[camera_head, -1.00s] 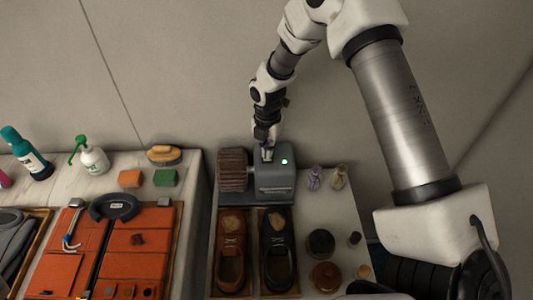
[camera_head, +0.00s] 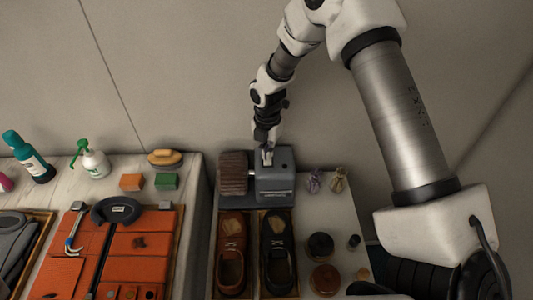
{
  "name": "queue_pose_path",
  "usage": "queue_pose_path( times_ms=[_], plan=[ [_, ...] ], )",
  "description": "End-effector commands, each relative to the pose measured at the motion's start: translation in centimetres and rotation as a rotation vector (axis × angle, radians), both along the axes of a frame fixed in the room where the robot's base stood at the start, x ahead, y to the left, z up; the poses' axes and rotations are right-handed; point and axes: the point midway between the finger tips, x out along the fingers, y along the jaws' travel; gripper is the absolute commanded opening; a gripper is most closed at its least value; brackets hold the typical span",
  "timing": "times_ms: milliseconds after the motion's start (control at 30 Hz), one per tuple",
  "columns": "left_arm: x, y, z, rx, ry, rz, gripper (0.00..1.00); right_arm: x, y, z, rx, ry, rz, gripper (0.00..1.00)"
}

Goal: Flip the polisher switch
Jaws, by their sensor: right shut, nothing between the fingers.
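The polisher (camera_head: 275,187) is a dark grey machine on the right-hand counter, with a ribbed brown brush roller (camera_head: 232,173) on its left side. My right gripper (camera_head: 267,160) is shut and points down at the top of the polisher, at or just above it. The switch itself is hidden or too small to make out under the fingertips. No green light shows on the polisher top. My left gripper is not in view.
A tray with a brown shoe (camera_head: 231,255) and a black shoe (camera_head: 277,255) sits in front of the polisher. Small bags (camera_head: 314,181) and round tins (camera_head: 320,245) stand to the right. Bottles (camera_head: 93,160), a brush (camera_head: 165,158) and an orange case (camera_head: 140,245) are on the left counter.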

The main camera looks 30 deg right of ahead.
Motion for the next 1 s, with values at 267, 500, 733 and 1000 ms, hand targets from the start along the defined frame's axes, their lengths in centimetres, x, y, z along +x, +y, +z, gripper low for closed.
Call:
queue_pose_path(
  times_ms=[267, 500, 733, 1000],
  plan=[
    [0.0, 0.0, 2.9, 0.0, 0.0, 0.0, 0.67, 0.0, 0.0, 3.2, 0.0, -0.001, 0.0, 0.0],
    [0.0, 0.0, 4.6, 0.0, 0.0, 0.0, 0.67, 0.0, 0.0, 5.2, 0.0, 0.0, 0.0, 0.0],
    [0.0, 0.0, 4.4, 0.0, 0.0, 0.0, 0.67, 0.0, 0.0, 5.0, 0.0, 0.0, 0.0, 0.0],
    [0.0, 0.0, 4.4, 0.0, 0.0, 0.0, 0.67, 0.0, 0.0, 5.0, 0.0, 0.0, 0.0, 0.0]
  ],
)
